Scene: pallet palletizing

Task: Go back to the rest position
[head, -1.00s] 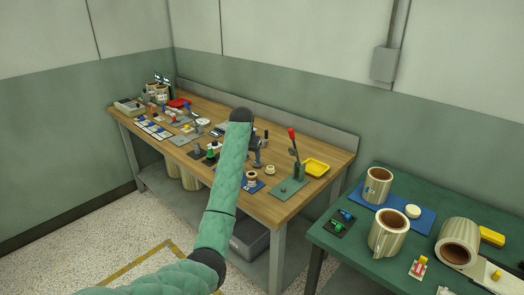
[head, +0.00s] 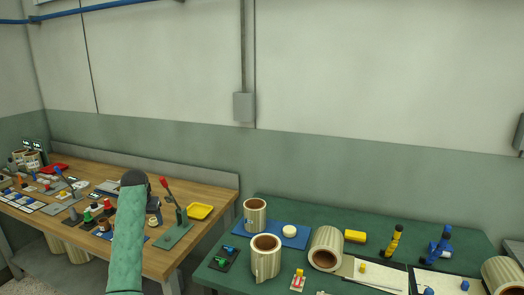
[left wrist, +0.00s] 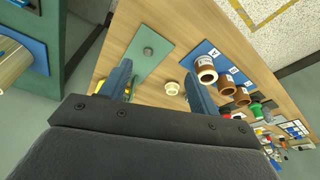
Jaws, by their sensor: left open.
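My left arm (head: 127,235) reaches up from the bottom of the head view, in front of the wooden bench. Its dark wrist end (head: 133,180) covers most of the hand there. In the left wrist view my left gripper (left wrist: 158,90) is open, its two blue-grey fingers apart with nothing held. A small cream ring (left wrist: 172,88) shows between the fingers, standing on the bench below. My right gripper is in neither view.
The wooden bench (head: 215,190) holds a lever press (head: 175,225), a yellow tray (head: 200,211) and many small parts. The green table (head: 220,277) at right carries striped cylinders, including one lying on its side (head: 326,247). A blue mat with cups (left wrist: 212,55) shows in the wrist view.

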